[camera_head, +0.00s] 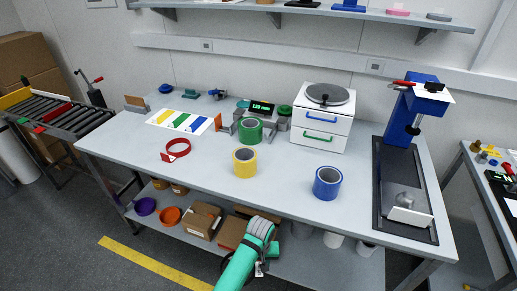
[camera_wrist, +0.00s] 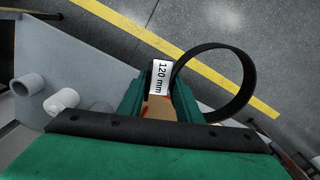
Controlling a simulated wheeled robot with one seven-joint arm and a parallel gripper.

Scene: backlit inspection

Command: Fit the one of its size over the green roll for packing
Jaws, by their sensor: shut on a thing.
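The green roll (camera_head: 250,131) sits on the workbench, at a gauge with a lit green display (camera_head: 262,107). A yellow roll (camera_head: 245,168) and a blue roll (camera_head: 327,188) stand nearer the bench's front. A red ring with a tag (camera_head: 178,148) lies to their left. In the wrist view my gripper (camera_wrist: 158,105) is shut on the tag side of a black ring (camera_wrist: 250,82); its white label reads "120 mm". My gripper is low at the bench's front edge, apart from the green roll. In the head view my arm largely hides the ring.
A white drawer unit (camera_head: 320,125) stands at the back and a blue press (camera_head: 420,110) at the right. A striped colour card (camera_head: 183,121) lies at the left. Purple (camera_head: 145,206) and orange (camera_head: 169,217) rings and boxes (camera_head: 202,219) are on the lower shelf. The bench front is mostly clear.

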